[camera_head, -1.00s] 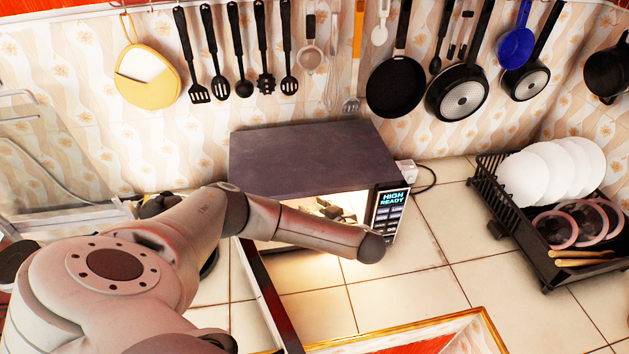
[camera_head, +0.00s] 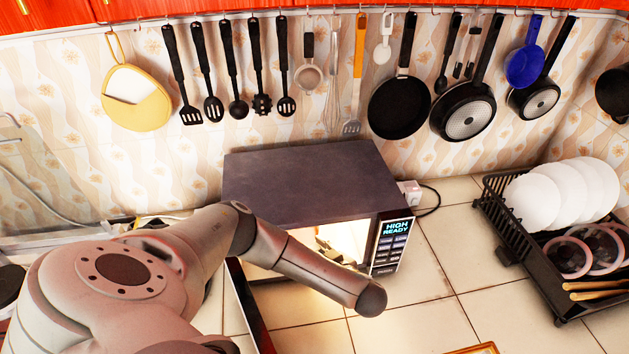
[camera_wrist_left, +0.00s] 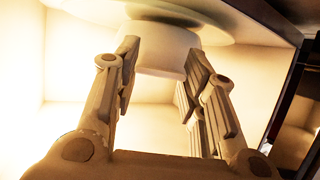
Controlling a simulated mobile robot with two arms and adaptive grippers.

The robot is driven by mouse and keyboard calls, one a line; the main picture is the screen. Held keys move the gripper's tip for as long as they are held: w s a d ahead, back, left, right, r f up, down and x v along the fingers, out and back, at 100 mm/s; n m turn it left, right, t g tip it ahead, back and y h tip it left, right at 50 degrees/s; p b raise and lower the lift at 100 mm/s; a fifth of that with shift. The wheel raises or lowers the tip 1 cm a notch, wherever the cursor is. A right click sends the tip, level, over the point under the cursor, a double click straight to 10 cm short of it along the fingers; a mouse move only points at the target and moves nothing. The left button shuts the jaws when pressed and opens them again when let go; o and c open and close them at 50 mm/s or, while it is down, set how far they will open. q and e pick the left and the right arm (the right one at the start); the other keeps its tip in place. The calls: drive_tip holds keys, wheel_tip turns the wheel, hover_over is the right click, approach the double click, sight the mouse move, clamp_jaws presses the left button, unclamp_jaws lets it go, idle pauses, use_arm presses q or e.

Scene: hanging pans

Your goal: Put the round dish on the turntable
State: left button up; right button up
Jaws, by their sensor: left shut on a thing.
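In the left wrist view a pale round dish (camera_wrist_left: 155,62) with a short rounded wall is between the two fingers of my left gripper (camera_wrist_left: 160,72). The fingers are shut on it from both sides. A wide pale disc (camera_wrist_left: 222,30), which looks like the turntable, shows at the top edge, close to the dish. I cannot tell whether the dish touches it. In the head view the gripper is inside the lit microwave (camera_head: 305,180), mostly hidden by my left forearm. My right gripper is not in view.
The microwave's control panel (camera_head: 391,240) stands right of its opening. A black dish rack (camera_head: 507,222) with white plates (camera_head: 535,200) is on the right. Pans (camera_head: 400,108) and utensils hang on the back wall. The tiled counter between microwave and rack is clear.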

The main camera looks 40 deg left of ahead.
use_arm(q)
drive_tip(key=o, duration=0.9)
drive_tip(key=shift+w+f, duration=0.1)
drive_tip(key=shift+f, duration=0.15)
drive_tip(key=shift+o, duration=1)
drive_tip(key=shift+w+a, duration=0.15)
drive_tip(key=shift+o, duration=1.1)
drive_tip(key=shift+f, duration=0.1)
drive_tip(key=shift+r, duration=0.45)
drive_tip(key=shift+d+r+p, duration=0.1)
drive_tip(key=shift+d+p, duration=0.25)
drive_tip(key=shift+p, duration=0.1)
drive_tip(key=shift+p+v, duration=0.65)
drive_tip(key=shift+v, duration=0.4)
drive_tip(key=v, duration=0.9)
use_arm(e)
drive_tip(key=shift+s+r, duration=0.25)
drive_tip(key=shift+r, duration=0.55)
